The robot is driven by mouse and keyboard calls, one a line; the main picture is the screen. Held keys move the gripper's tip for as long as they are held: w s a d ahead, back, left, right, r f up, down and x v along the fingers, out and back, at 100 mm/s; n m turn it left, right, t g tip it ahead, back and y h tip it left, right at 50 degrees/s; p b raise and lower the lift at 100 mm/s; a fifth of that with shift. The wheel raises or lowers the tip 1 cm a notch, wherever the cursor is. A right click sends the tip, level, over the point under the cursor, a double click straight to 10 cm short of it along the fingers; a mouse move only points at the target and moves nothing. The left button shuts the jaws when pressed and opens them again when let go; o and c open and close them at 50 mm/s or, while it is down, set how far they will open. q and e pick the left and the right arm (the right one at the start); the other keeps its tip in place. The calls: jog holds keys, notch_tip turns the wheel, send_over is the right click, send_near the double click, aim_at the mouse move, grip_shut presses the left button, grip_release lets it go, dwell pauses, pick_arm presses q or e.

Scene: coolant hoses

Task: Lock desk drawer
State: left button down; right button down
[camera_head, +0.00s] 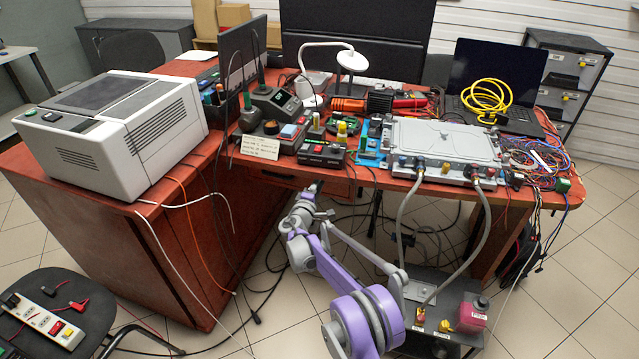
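The red-brown desk (545,193) fills the middle of the camera_head view. A shallow drawer front (335,187) shows under its front edge, left of centre. Its lock and any key are too small to make out. One purple and grey arm of mine comes up from the bottom, right of centre, and I take it as my right. Its gripper (311,190) is at the drawer front. I cannot tell whether it touches, nor whether its fingers are open or shut. My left gripper is not in view.
A grey printer-like machine (115,130) stands on the left desk wing. A grey metal case (445,142) has hoses hanging down to a dark unit (437,310) with a pink container (473,315). Cables hang below the desk. A chair with a power strip (45,320) is at lower left.

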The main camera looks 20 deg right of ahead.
dwell(0.5)
jog(key=shift+c, duration=2.2)
grip_release()
jog(key=p+v, duration=0.2)
jog(key=v, duration=0.8)
jog(key=shift+s+a, duration=0.25)
jog(key=shift+s, duration=0.1)
